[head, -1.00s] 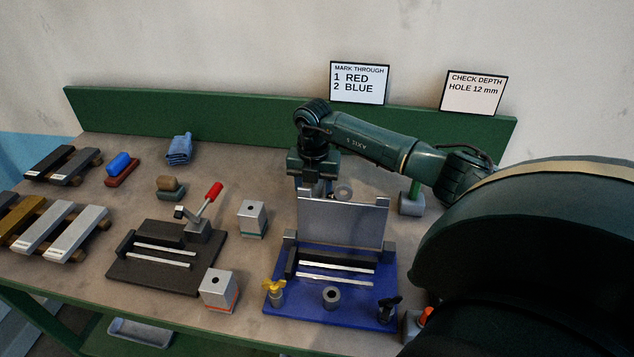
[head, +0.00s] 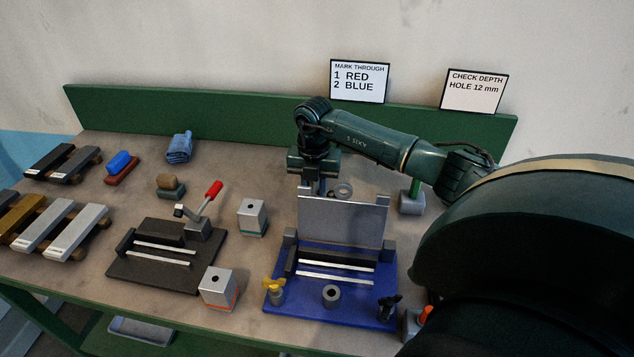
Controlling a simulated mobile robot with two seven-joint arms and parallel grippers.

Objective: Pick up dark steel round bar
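Two dark bars lie side by side on a rack at the far left of the bench, a darker one (head: 48,161) and a greyer one (head: 78,165), each with a pale label at its near end. At this size I cannot tell which of them is round. My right gripper (head: 311,186) points down behind the upright plate of the blue fixture, well to the right of these bars. Its fingertips are partly hidden, and I cannot see whether it is open or shut. My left gripper is not in view.
A brass-coloured bar (head: 22,222) and light bars (head: 77,233) lie on a nearer rack. A dark clamp fixture (head: 165,272), grey blocks (head: 251,217) and the blue fixture (head: 342,312) stand mid-bench. A blue cloth (head: 179,148) lies behind. A green board (head: 230,121) edges the back.

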